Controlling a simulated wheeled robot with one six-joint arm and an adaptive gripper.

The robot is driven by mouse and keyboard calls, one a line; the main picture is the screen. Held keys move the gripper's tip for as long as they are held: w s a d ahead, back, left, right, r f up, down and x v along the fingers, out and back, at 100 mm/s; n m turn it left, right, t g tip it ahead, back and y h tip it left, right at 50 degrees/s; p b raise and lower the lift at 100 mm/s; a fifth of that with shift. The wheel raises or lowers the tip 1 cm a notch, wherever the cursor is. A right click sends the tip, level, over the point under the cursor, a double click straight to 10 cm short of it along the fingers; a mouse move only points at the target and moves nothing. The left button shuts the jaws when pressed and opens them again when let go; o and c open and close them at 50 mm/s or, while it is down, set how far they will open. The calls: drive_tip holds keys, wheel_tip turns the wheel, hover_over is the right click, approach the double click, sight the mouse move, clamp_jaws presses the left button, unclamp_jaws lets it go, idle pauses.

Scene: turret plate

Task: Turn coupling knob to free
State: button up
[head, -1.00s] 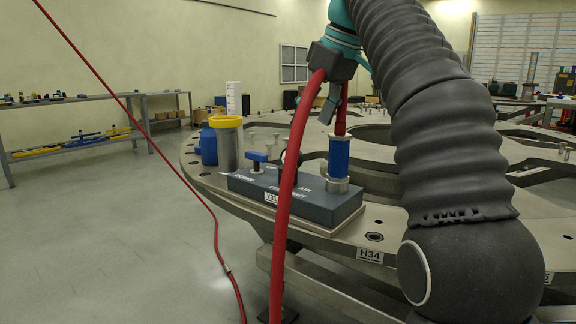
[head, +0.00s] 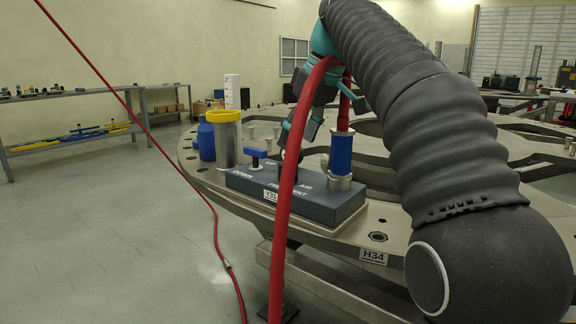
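A dark grey control box (head: 326,207) sits on the turret plate (head: 392,222). Its lettering reads "DOWN", "AIR" and a partly covered word starting with "FR". A blue T-shaped handle (head: 255,153) stands on its left part. A blue cylindrical coupling (head: 340,155) with a metal base stands on its right part, a red hose end in its top. Which one is the coupling knob, I cannot tell. My gripper (head: 289,148) points down over the box between the two. The red hose crosses in front of it, so its fingertips and any contact are hidden.
The thick red hose (head: 287,210) hangs in front of the box. A yellow-rimmed metal cup (head: 226,140) and a blue container (head: 206,142) stand at the plate's left edge. A thin red line (head: 185,175) crosses the open floor at left.

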sight(288, 163)
drive_tip(key=x, duration=0.7)
drive_tip(key=shift+f, duration=0.2)
drive_tip(key=c, duration=1.1)
